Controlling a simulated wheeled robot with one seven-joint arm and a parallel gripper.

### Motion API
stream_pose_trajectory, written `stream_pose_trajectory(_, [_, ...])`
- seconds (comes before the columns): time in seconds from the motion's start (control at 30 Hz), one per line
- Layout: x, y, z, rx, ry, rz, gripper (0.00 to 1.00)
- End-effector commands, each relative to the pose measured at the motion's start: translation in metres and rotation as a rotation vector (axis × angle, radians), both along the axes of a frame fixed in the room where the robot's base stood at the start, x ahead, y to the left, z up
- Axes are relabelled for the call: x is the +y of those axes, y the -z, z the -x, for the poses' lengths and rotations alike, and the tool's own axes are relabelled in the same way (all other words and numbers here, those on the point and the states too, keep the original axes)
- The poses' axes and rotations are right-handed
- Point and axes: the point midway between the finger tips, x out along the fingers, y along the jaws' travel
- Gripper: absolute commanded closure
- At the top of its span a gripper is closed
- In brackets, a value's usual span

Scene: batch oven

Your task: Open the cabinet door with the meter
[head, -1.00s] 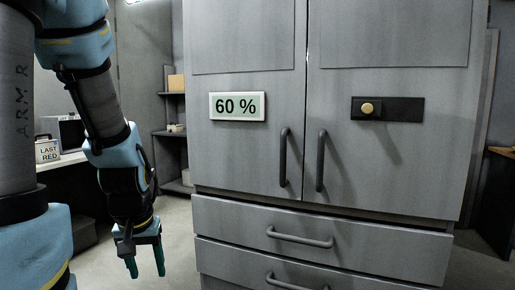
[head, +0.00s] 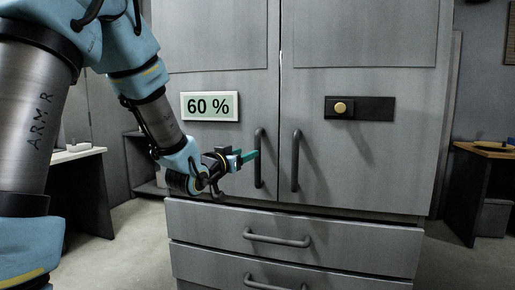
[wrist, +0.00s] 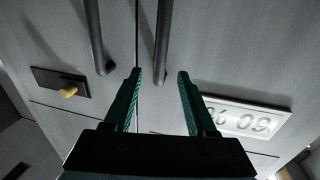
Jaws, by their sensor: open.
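The meter (head: 210,106), a white-framed display reading 60 %, is on the left door (head: 230,60) of the grey cabinet. It also shows, turned over, in the wrist view (wrist: 245,119). That door's dark upright handle (head: 259,170) is near its right edge; both doors look shut. My gripper (head: 247,156) is open, its green fingers pointing right at the handle. In the wrist view, this handle (wrist: 163,40) appears between my fingertips (wrist: 159,74), with a gap to each. I cannot tell how deep it sits between them. The jaws hold nothing.
The right door (head: 365,170) has its own handle (head: 295,160) close by and a black plate with a yellow knob (head: 341,107). Drawers with bar handles (head: 277,239) are below. A desk (head: 488,150) stands at far right. Floor shows at lower left.

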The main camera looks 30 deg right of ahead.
Motion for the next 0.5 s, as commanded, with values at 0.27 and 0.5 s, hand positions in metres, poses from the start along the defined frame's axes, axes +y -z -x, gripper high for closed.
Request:
stream_pose_trajectory(0.27, [-0.043,-0.003,-0.031,0.003,0.000,-0.002,0.43])
stream_pose_trajectory(0.5, [-0.066,-0.001,-0.048,0.003,-0.002,-0.002,0.43])
